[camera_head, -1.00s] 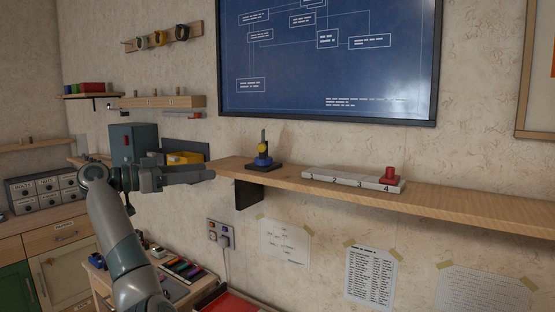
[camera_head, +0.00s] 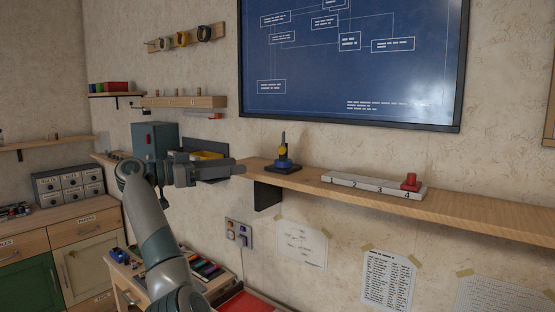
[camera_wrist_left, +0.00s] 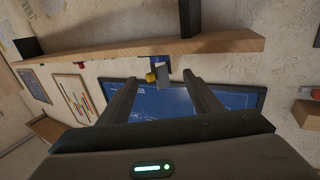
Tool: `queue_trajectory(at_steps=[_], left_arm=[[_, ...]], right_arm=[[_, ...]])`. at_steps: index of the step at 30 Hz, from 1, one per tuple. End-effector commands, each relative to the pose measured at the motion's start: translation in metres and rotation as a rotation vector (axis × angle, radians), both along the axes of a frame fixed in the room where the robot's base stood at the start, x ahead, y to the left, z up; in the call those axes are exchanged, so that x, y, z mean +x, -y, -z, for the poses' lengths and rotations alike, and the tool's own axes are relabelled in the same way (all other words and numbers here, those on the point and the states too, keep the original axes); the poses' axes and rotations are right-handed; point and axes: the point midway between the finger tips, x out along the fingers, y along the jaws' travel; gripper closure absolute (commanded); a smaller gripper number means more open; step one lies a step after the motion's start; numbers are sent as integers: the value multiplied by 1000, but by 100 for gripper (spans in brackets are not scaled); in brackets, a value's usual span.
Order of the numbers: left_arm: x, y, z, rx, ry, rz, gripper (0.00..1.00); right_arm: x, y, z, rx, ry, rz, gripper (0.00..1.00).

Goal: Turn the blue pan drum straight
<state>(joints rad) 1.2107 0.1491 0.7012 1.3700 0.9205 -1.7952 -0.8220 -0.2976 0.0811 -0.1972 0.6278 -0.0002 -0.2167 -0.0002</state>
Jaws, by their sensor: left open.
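The blue pan drum (camera_head: 282,163) is part of a small device on a dark square base on the wooden shelf. A yellow part and a thin grey upright piece sit above the drum. My left gripper (camera_head: 241,169) is just left of the device, pointing toward it, apart from it. In the left wrist view my left gripper (camera_wrist_left: 162,88) has two dark fingers spread apart, and the device with its yellow part (camera_wrist_left: 151,77) shows beyond and between them. Nothing is held. The drum's exact turn is too small to tell. My right gripper is not in view.
The wooden shelf (camera_head: 470,213) runs right along the wall. A grey numbered block (camera_head: 345,182) with a red knob (camera_head: 411,182) stands on it. A blue board (camera_head: 350,65) hangs above. A grey-blue cabinet (camera_head: 155,145) and yellow bin (camera_head: 207,155) stand behind my left arm.

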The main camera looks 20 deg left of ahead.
Motion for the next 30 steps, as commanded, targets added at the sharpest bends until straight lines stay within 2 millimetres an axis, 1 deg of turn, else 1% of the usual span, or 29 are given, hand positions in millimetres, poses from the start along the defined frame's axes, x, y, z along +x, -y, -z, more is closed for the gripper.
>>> queue_trajectory(at_steps=[1, 3, 5, 13, 19, 24, 30], left_arm=[[7, 9, -4, -3, -3, 5, 41], [16, 18, -4, -3, -1, 4, 41], [23, 26, -4, -3, -2, 5, 41], [57, 61, -4, -3, -4, 4, 41], [80, 85, -4, -3, -3, 4, 41], [93, 97, -2, -2, -2, 2, 41], [99, 103, 0, -1, -1, 1, 41]], right_arm=[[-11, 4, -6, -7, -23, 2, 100], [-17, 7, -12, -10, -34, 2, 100], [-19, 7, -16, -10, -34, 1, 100], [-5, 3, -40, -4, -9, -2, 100], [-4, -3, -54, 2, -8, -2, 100], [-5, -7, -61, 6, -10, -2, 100], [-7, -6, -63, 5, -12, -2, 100]])
